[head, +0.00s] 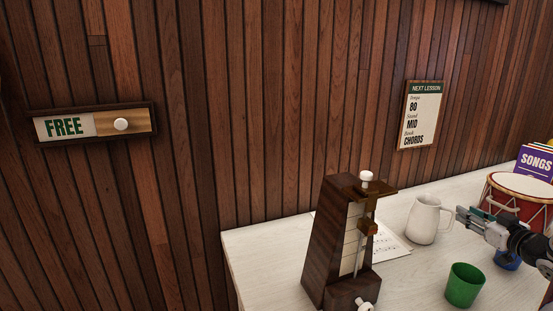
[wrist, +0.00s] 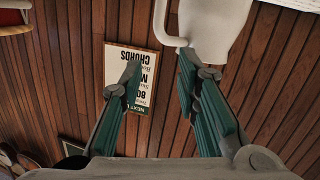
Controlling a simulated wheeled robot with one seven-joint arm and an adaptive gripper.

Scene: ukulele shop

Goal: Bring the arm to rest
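My gripper (head: 461,217) reaches in from the right edge in the head view, above the table and just right of the white pitcher (head: 424,220). In the wrist view my gripper (wrist: 158,72) has its two green-padded fingers apart, with nothing between them. The pitcher's white handle and body (wrist: 212,28) show at the top, beyond the fingertips. I cannot tell whether a finger touches the handle. The pitcher stands upright on the pale table (head: 262,252).
A wooden metronome (head: 328,243) stands at the table's front left, with sheet music (head: 388,245) behind. A green cup (head: 464,285), blue cup (head: 507,260), red drum (head: 518,195) and songbooks (head: 534,164) are at right. A lesson board (head: 421,116) and FREE sign (head: 66,127) hang on the wall.

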